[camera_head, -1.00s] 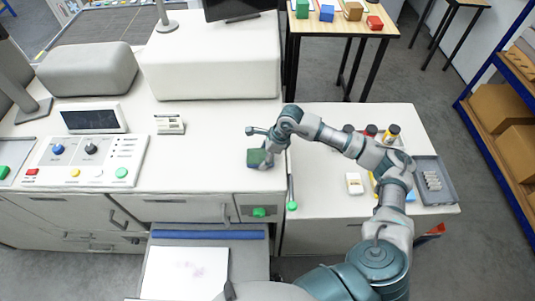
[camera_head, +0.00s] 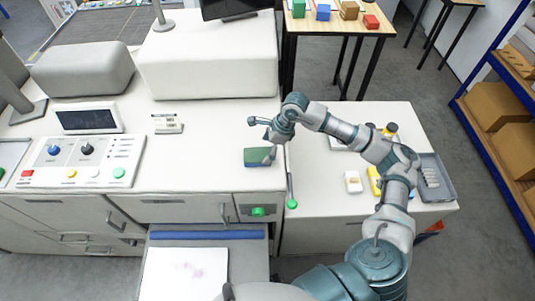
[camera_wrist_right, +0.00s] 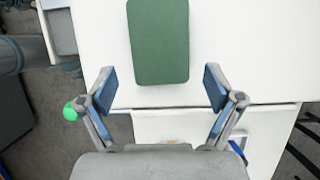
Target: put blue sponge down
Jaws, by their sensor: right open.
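The sponge (camera_head: 259,157) is a flat block with a dark green upper face and a bluish lower edge. It lies on the white worktop (camera_head: 190,180) near the front right corner. In the right wrist view the green face of the sponge (camera_wrist_right: 158,38) is at the top, just beyond the fingertips. My right gripper (camera_wrist_right: 159,82) is open with nothing between its fingers. In the head view my right gripper (camera_head: 270,152) is beside the sponge's right end and partly covers it; touching or apart is hard to tell. My left gripper is out of view.
A control panel (camera_head: 80,163) with buttons stands at left on the worktop. The right side table holds a grey tray (camera_head: 446,188), bottles and small items.

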